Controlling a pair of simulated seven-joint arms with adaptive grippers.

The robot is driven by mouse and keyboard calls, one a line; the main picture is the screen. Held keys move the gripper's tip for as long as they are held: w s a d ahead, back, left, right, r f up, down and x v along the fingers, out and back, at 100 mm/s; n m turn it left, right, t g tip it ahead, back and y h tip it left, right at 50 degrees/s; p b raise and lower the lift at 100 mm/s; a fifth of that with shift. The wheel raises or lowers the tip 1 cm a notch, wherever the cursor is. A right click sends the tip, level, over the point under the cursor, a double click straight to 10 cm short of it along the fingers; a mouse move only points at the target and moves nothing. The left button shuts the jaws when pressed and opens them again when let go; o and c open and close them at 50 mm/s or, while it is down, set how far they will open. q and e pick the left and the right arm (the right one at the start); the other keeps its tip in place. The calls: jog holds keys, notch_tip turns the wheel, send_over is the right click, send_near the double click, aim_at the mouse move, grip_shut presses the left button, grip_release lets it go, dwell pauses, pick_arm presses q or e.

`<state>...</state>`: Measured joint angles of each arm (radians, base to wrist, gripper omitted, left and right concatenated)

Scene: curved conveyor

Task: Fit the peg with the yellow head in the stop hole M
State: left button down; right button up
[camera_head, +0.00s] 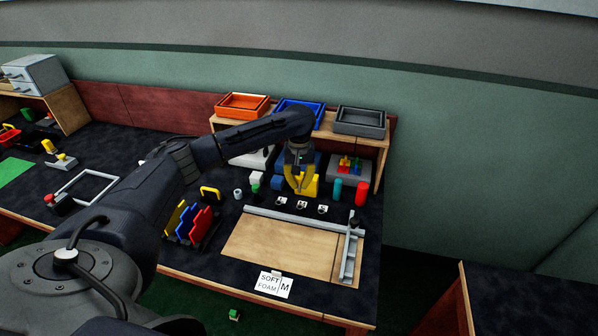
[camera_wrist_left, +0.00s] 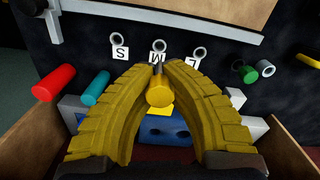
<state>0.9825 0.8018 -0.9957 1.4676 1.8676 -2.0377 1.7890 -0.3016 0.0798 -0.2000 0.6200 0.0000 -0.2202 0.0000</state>
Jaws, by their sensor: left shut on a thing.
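My left gripper (camera_head: 300,188) has yellow fingers and hangs above the back of the bench. In the left wrist view the gripper (camera_wrist_left: 158,72) is shut on the peg with the yellow head (camera_wrist_left: 158,94). Its round head faces the camera and a dark tip shows between the fingertips. Three grey ring holes with letter cards lie beyond the fingertips. The middle ring, stop hole M (camera_wrist_left: 158,47), has a card that reads as an upside-down M. It is close to the peg tip in the picture, apart from it. My right gripper is not in view.
A wooden board (camera_head: 275,245) with grey rails and a "SOFT FOAM M" card (camera_head: 274,284) lies in front. Red (camera_head: 361,192) and teal (camera_head: 336,189) cylinders stand at the right. A shelf with orange, blue and grey trays (camera_head: 360,122) is behind. A file rack (camera_head: 192,224) stands left.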

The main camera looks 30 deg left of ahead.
pick_arm(q)
jog(key=shift+f, duration=0.2)
dwell(0.3)
jog(key=shift+f, duration=2.85)
jog(key=shift+d+f, duration=0.1)
jog(key=shift+f, duration=1.7)
jog(key=c, duration=1.5)
grip_release()
notch_tip(320, 180, up, 12)
jog(key=shift+w, duration=0.1)
